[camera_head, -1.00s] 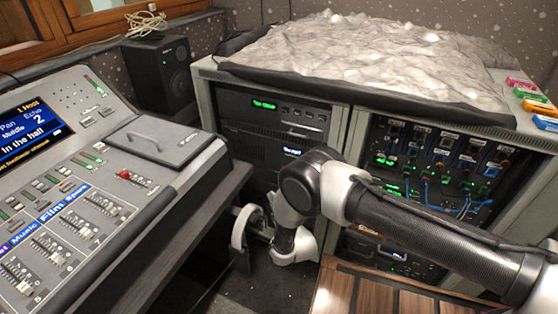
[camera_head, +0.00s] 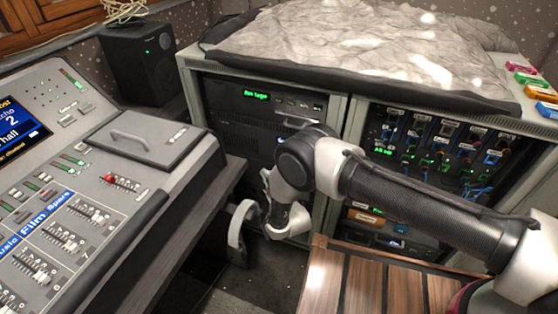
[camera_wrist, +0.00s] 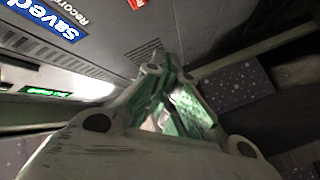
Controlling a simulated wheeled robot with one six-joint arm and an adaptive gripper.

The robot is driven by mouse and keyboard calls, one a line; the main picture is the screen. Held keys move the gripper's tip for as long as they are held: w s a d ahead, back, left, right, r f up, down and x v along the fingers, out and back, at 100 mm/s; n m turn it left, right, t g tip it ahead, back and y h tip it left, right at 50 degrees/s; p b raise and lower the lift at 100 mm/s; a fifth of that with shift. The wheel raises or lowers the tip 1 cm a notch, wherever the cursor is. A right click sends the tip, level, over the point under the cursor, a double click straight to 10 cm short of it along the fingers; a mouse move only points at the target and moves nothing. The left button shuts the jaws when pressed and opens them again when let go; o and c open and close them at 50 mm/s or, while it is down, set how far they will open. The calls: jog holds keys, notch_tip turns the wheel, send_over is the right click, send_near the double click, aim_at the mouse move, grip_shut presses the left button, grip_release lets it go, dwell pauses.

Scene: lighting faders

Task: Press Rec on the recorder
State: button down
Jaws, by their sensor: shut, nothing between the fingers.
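The recorder shows in the wrist view as a grey panel (camera_wrist: 110,45) lettered "Recor…", seen tilted. It has a lit blue screen (camera_wrist: 45,18) reading "Saved". A small red patch with a light mark (camera_wrist: 136,3) is cut off at the top edge; I cannot tell whether it is the Rec button. My gripper (camera_wrist: 172,78) is shut and empty, its green-padded fingers together close to the panel by a slotted vent. I cannot tell whether they touch it. In the head view my arm hides the recorder's face and the fingertips are not clear.
The left rack holds a unit with a green display (camera_head: 255,96). A right rack bay (camera_head: 440,150) has coloured modules and cables. The mixing console (camera_head: 120,180) stands at left, a wooden slatted surface (camera_head: 375,285) at front. Dark floor lies between them.

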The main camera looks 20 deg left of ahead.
jog(key=w, duration=0.6)
jog(key=shift+d, duration=0.25)
jog(key=shift+w, duration=0.25)
dwell(1.0)
jog(key=shift+w, duration=0.25)
jog(key=shift+w, duration=0.35)
dwell(0.5)
jog(key=shift+s, duration=0.75)
jog(key=s, duration=0.5)
jog(key=shift+a, duration=0.2)
